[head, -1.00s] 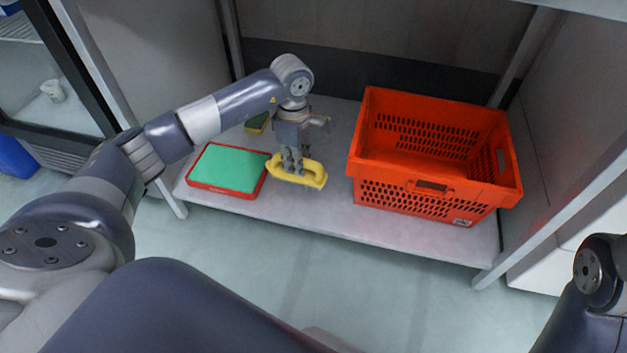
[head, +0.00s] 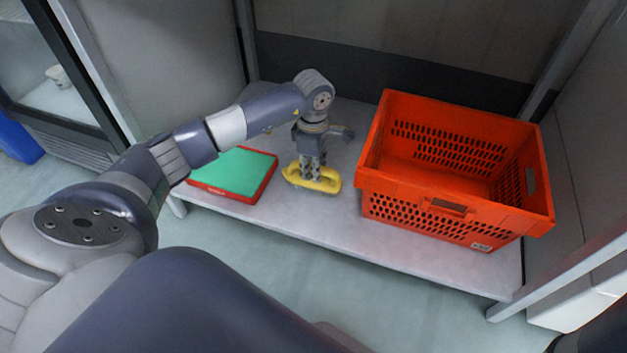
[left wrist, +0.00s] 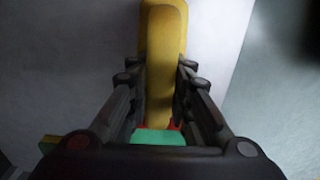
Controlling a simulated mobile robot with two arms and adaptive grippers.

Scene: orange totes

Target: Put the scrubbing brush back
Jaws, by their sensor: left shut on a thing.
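The yellow scrubbing brush (head: 330,182) is in the head view, left of the orange tote, at or just above the shelf; I cannot tell if it touches. My left gripper (head: 311,177) points down and is shut on its handle. In the left wrist view the brush (left wrist: 163,35) runs lengthwise between the two fingers (left wrist: 162,95). Its bristles are hidden from both views. My right gripper is out of view.
A red tray (head: 263,190) with a green surface (head: 240,170) lies left of the brush. The empty orange tote (head: 455,211) stands on the right of the grey shelf (head: 340,226). A shelf post (head: 560,265) is at the right. A narrow bare strip separates brush and tote.

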